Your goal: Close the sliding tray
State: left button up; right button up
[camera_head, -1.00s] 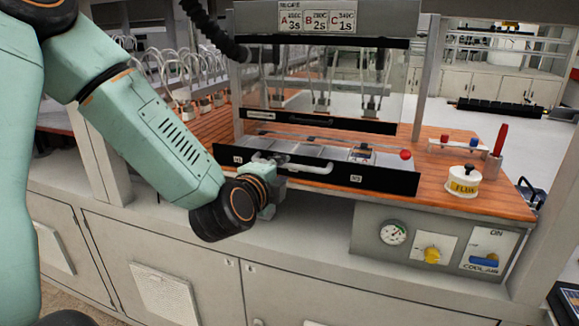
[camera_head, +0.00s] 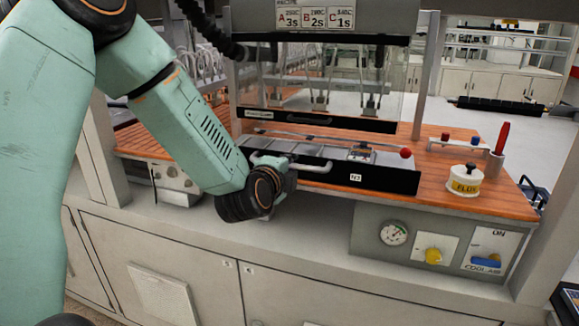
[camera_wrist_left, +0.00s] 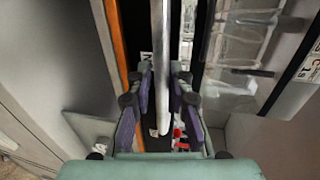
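The sliding tray has a black front panel (camera_head: 385,180) with a white label and a pale bar handle (camera_head: 314,167). It lies at the front edge of the orange worktop, below the clear guard. My left gripper (camera_head: 283,168) is at the left part of the handle, and my arm hides the left end of the tray front. In the left wrist view the handle bar (camera_wrist_left: 161,60) runs between the two fingers of my left gripper (camera_wrist_left: 164,72). The fingers stand apart, with gaps visible beside the bar. My right gripper is not in view.
A clear guard (camera_head: 385,80) with a black lower rail stands above the tray. A flux jar (camera_head: 465,182) and a red-handled tool (camera_head: 500,140) stand on the worktop at right. A control panel (camera_head: 432,246) with gauge and knobs sits below. A dark hose hangs at upper left.

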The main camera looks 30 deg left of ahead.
pick_arm(q)
jog(key=shift+s+r, duration=0.15)
jog(key=shift+s, duration=0.1)
grip_shut()
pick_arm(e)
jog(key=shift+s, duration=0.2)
pick_arm(q)
jog(key=shift+w, duration=0.15)
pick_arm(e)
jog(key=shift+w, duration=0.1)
